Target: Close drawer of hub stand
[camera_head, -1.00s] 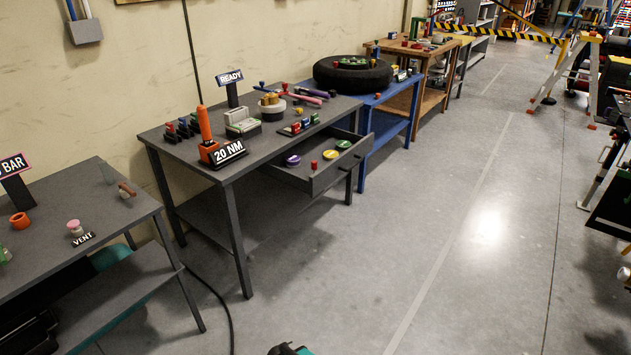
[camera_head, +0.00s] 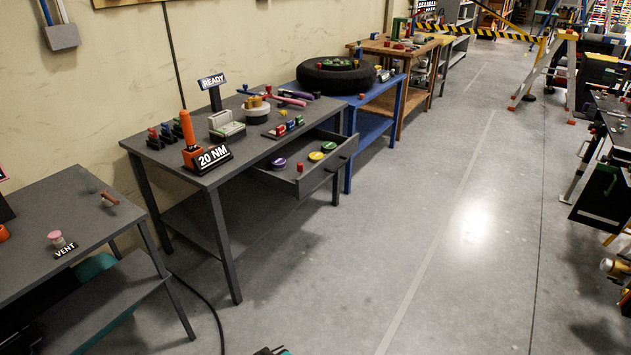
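The hub stand (camera_head: 212,178) is a dark grey table against the wall, left of centre. In the drawer lie a purple disc (camera_head: 279,163), a yellow disc (camera_head: 315,156), a green disc (camera_head: 328,147) and a small red piece (camera_head: 300,168). Only a small dark and teal tip (camera_head: 272,351), seemingly part of my arm, shows at the bottom edge, well short of the drawer. My gripper's fingers cannot be made out.
On the stand are an orange tool by a "20 NM" sign (camera_head: 213,156), a "READY" sign (camera_head: 212,81) and small parts. A grey table (camera_head: 100,235) stands at left, a blue table (camera_head: 378,122) with a tyre beyond. The aisle floor (camera_head: 420,240) is clear. A cable (camera_head: 205,300) lies on the floor.

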